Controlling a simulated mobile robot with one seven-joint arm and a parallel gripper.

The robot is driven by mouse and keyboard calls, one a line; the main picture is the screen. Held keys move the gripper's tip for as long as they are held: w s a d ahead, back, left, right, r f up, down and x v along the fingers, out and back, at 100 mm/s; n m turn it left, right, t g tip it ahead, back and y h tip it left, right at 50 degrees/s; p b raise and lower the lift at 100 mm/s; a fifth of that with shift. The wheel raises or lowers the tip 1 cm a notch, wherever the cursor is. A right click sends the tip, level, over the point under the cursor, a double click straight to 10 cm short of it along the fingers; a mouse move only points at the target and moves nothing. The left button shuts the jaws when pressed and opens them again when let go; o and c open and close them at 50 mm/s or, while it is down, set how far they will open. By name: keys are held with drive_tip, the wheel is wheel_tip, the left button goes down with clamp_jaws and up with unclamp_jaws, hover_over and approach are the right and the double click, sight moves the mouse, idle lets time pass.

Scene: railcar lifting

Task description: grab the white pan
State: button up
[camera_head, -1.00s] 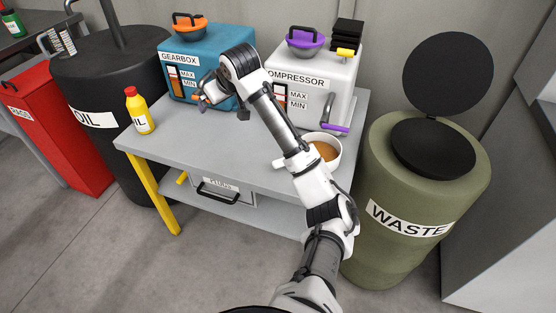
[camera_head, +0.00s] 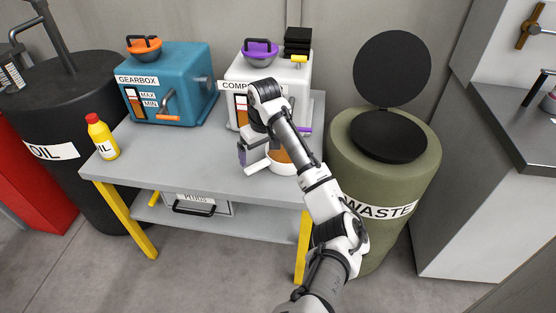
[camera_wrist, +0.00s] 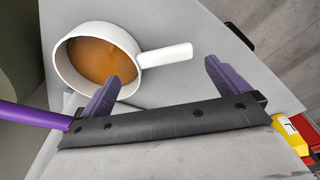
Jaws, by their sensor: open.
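The white pan (camera_wrist: 68,77) holds brown liquid and stands on the grey table, its handle (camera_wrist: 168,55) pointing right in the wrist view. In the head view the pan (camera_head: 283,168) is partly hidden behind my arm, in front of the white compressor. My gripper (camera_wrist: 165,82) is open and empty, with purple fingers. In the wrist view one finger overlaps the pan's near rim and the other lies to the right, past the handle's end. The handle shows in the gap ahead of the fingers. In the head view my gripper (camera_head: 247,160) is just left of the pan.
The compressor (camera_head: 236,75) and blue gearbox (camera_head: 170,80) stand at the table's back. A yellow oil bottle (camera_head: 102,138) stands at the left of the table (camera_head: 190,160). The green waste barrel (camera_head: 345,160) is close on the right. The table's middle is clear.

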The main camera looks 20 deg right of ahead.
sight(258, 164)
drive_tip(key=shift+w+a+f+p, duration=0.15)
drive_tip(key=shift+f+p, duration=0.1)
drive_tip(key=shift+f, duration=0.65)
drive_tip(key=shift+w+a+f+p, duration=0.15)
drive_tip(key=shift+f+p, duration=0.1)
drive_tip(key=shift+f, duration=0.65)
drive_tip(key=shift+w+a+f+p, duration=0.15)
drive_tip(key=shift+f+p, duration=0.1)
drive_tip(key=shift+f, duration=0.65)
drive_tip(key=c, duration=1.2)
drive_tip(key=shift+c, duration=0.2)
drive_tip(key=shift+r, duration=0.15)
